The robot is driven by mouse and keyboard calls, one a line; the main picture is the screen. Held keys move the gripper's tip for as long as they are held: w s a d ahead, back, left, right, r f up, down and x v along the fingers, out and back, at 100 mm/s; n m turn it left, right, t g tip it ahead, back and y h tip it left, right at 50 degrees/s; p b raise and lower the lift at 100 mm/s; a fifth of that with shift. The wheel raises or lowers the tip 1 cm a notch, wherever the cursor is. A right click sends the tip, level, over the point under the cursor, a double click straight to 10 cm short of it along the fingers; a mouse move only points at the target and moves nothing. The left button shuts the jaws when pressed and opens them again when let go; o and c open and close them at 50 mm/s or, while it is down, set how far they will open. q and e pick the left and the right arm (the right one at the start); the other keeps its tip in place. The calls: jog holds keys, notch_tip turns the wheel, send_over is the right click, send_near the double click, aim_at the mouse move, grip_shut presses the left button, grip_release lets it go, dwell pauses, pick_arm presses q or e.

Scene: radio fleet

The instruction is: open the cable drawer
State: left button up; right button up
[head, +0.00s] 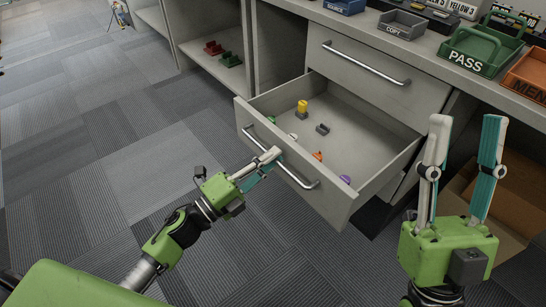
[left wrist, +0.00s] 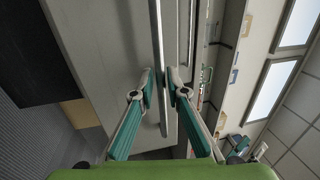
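The lower drawer (head: 355,146) of the grey desk stands pulled well out, with its inside in view. Its front carries a metal bar handle (head: 301,179), which also shows in the left wrist view (left wrist: 157,45). My left gripper (head: 270,160) is at this handle, its fingers drawn in on either side of the bar; in the left wrist view the fingertips (left wrist: 160,75) close about it. My right gripper (head: 466,122) is open and empty, pointing up to the right of the drawer. Small items lie in the drawer, among them a yellow piece (head: 302,107) and a purple one (head: 345,179).
A shut upper drawer (head: 365,68) sits above. The desktop holds a grey COPY tray (head: 401,24), a green PASS tray (head: 470,50) and an orange tray (head: 528,76). A cardboard box (head: 500,200) stands under the desk at right.

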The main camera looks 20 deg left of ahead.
pick_arm(q)
jog(key=v, duration=1.1)
jog(key=shift+s+a, duration=0.1)
jog(key=shift+a, duration=0.05)
